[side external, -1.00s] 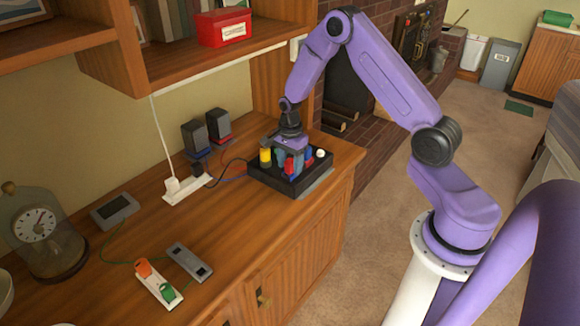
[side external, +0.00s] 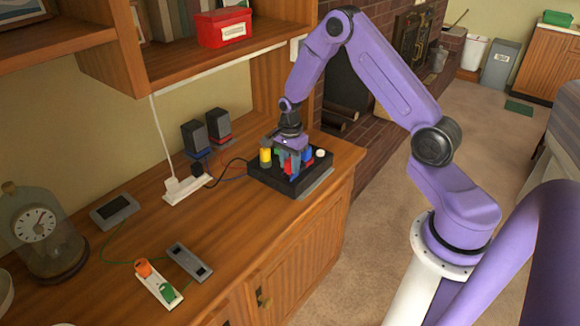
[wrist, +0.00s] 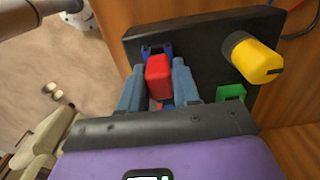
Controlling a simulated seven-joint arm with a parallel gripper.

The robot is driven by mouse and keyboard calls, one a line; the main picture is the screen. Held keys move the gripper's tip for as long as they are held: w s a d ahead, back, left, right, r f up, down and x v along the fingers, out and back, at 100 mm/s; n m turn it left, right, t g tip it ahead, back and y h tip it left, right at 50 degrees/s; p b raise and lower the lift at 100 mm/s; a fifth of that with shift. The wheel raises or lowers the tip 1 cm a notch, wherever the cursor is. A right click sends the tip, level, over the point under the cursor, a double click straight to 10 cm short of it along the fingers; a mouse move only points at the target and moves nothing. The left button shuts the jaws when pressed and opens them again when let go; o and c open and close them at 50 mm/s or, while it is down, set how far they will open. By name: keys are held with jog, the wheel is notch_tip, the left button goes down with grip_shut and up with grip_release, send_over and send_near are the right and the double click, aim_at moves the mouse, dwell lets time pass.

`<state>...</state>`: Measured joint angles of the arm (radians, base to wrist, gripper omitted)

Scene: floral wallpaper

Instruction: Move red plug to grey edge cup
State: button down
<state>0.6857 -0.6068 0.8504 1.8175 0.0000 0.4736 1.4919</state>
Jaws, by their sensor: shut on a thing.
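The red plug (wrist: 158,76) sits between the two blue-grey fingers of my gripper (wrist: 157,86) in the wrist view. My gripper is shut on it, close over the black board (wrist: 200,38). In the side view my gripper (side external: 291,158) is above the middle of the board (side external: 262,176), and the fingers partly hide the plugs there. A blue piece (wrist: 150,49) shows just beyond the red plug, and a bit of red shows below it. I cannot make out a grey cup at the board's edge.
A yellow plug (wrist: 252,57) stands upright on the board, near a green socket (wrist: 231,93). A white piece (side external: 320,154) is at the board's right. Two dark speakers (side external: 218,124), a power strip (side external: 187,187) and a glass-domed clock (side external: 41,232) stand leftward.

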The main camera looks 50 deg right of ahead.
jog(key=shift+r, duration=0.15)
jog(key=shift+r, duration=1.9)
dwell(1.1)
notch_tip(320, 180, up, 5)
jog(key=shift+r, duration=0.1)
jog(key=s+a, duration=0.2)
jog(key=a, duration=3.7)
notch_tip(320, 180, down, 6)
jog(key=shift+w+d, duration=0.25)
jog(key=shift+f, duration=0.2)
